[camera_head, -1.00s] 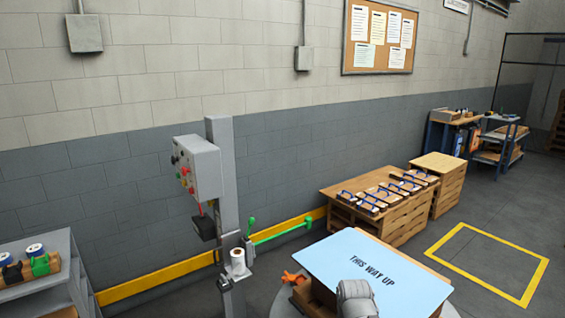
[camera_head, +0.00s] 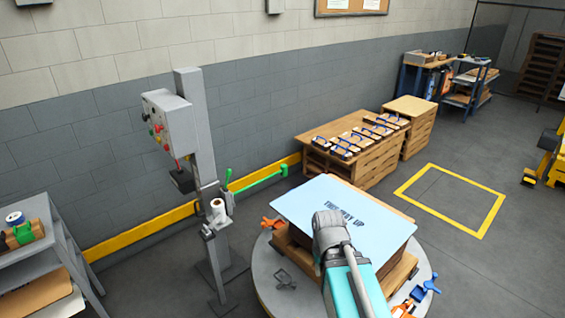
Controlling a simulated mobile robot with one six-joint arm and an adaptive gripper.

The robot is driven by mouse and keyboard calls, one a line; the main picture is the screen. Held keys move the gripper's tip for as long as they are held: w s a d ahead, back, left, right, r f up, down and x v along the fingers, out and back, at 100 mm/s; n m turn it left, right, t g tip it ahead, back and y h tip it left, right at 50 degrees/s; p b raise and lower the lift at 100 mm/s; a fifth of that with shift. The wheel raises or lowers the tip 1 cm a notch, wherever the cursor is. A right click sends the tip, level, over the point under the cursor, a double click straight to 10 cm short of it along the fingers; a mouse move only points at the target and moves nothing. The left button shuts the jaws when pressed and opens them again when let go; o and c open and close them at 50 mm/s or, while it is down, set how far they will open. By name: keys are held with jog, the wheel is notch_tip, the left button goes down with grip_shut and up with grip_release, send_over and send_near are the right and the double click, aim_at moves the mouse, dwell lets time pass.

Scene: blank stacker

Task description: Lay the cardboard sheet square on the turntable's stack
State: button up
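A pale blue sheet (camera_head: 300,207), printed "THIS WAY UP", is above the stack on the round grey turntable (camera_head: 262,283). I cannot tell whether it touches the stack, or how square it is. Brown wooden edges of the stack (camera_head: 402,268) show below it at the right. My gripper (camera_head: 328,232) is at the sheet's near part, with my grey wrist covering some of the lettering. Its fingers are hidden, so its grip on the sheet is not visible.
Orange (camera_head: 271,223) and blue (camera_head: 430,284) clamp-like parts sit around the turntable's rim. A grey post with a control box (camera_head: 167,122) stands at the left. A wooden bench (camera_head: 343,160) is behind. A yellow-marked floor area (camera_head: 450,200) at the right is clear.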

jog(key=w+a+m, duration=0.1)
jog(key=w+m, duration=0.2)
jog(key=w, duration=0.3)
jog(key=w+a+f+m+b, duration=0.1)
jog(key=w+m, duration=0.2)
jog(key=w, duration=0.4)
jog(key=w+f+m+b, duration=0.1)
jog(key=w+m, duration=0.3)
jog(key=w, duration=0.3)
jog(key=shift+w+a+f, duration=0.15)
jog(key=shift+a, duration=0.25)
grip_shut()
jog(key=shift+f, duration=0.15)
jog(key=w+d+f+b, duration=0.2)
jog(key=d+f+b, duration=0.1)
jog(key=f+b, duration=0.6)
jog(key=shift+w+f+b, duration=0.25)
jog(key=shift+f+b, duration=0.05)
jog(key=shift+b, duration=0.3)
